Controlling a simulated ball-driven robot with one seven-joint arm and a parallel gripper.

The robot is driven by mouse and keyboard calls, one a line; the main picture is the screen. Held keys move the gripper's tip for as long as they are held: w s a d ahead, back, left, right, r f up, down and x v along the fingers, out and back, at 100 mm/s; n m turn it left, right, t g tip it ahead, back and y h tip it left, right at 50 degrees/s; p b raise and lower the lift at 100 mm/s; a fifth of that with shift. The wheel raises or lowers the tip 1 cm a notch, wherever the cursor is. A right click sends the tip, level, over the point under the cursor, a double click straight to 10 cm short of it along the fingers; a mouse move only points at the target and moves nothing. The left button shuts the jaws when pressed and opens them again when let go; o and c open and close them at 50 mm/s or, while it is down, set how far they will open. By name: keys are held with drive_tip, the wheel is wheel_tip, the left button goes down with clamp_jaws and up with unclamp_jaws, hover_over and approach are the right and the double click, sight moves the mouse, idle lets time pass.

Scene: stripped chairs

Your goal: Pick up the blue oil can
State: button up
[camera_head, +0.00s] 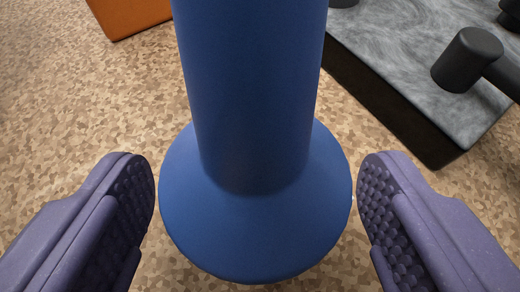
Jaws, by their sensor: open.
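A blue object (253,100), which looks like the blue oil can, fills the middle of the view. It has a tall round column on a wide round lower part, and its top runs out of the frame. My gripper (256,205) is open, with one purple padded finger to the left of the wide lower part and the other to the right. A gap shows between each finger and the blue surface, and the gripper holds nothing.
A dark grey block (425,75) with a mottled top is at the upper right, bearing a black cylindrical piece (467,60). An orange object (128,14) is at the upper left. The brown patterned surface (70,110) is clear at the left.

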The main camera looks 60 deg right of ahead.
drive_tip(key=c, duration=1.3)
drive_tip(key=shift+r, duration=0.15)
drive_tip(key=shift+c, duration=0.2)
